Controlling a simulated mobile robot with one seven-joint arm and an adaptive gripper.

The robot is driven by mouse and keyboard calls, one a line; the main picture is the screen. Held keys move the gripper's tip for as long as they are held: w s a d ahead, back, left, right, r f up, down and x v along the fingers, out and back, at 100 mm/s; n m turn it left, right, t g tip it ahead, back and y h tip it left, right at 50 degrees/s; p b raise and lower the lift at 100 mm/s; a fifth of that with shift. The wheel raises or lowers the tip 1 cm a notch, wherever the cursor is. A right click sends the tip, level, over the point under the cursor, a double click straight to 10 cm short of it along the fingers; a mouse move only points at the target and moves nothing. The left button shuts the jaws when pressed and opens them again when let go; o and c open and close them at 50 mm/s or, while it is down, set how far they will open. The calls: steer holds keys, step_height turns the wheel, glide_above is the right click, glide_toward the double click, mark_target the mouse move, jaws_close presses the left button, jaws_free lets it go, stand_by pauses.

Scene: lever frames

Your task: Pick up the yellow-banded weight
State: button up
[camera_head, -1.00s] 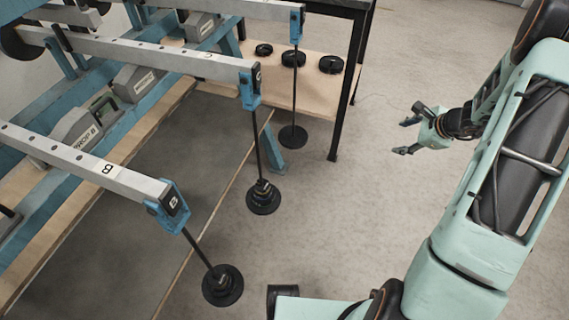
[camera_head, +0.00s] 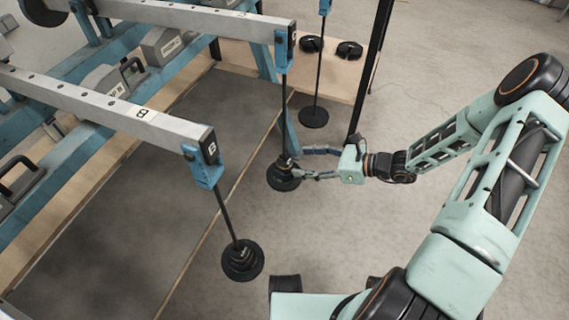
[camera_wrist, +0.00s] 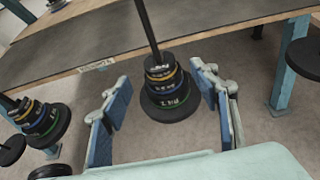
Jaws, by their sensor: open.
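In the wrist view, a stack of black discs hangs on a thin rod between my open fingers. The yellow-banded weight (camera_wrist: 162,75) sits near its top, above a blue-banded weight (camera_wrist: 170,92) and a wide black base disc (camera_wrist: 172,107). My gripper (camera_wrist: 159,82) is open, one finger on each side of the stack, with nothing held. In the head view my gripper (camera_head: 299,163) is at the middle hanging stack (camera_head: 283,177), its bands too small to read there. Another yellow-banded weight (camera_wrist: 24,108) tops a second stack at the left of the wrist view.
A nearer hanging stack (camera_head: 242,260) and a farther rod with a base disc (camera_head: 314,117) flank the middle one. Lever beams (camera_head: 110,105) reach out above. The floor at right is clear.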

mark_target(287, 160)
steer(key=b+x, duration=0.2)
steer(key=x, duration=0.4)
steer(key=shift+r, duration=0.1)
steer(key=shift+c, duration=0.7)
steer(key=c, duration=1.1)
steer(key=shift+r, duration=0.15)
step_height(287, 160, up, 4)
steer(key=shift+d+p, duration=0.1)
steer(key=shift+p, duration=1.05)
steer(key=s+d+p, duration=0.1)
steer(key=s+d, duration=0.2)
steer(key=d, duration=0.5)
steer(key=s+d+p, duration=0.1)
steer(key=s+d, duration=0.2)
steer(key=d, duration=0.5)
steer(key=shift+d+p, duration=0.35)
steer(key=shift+d, duration=0.05)
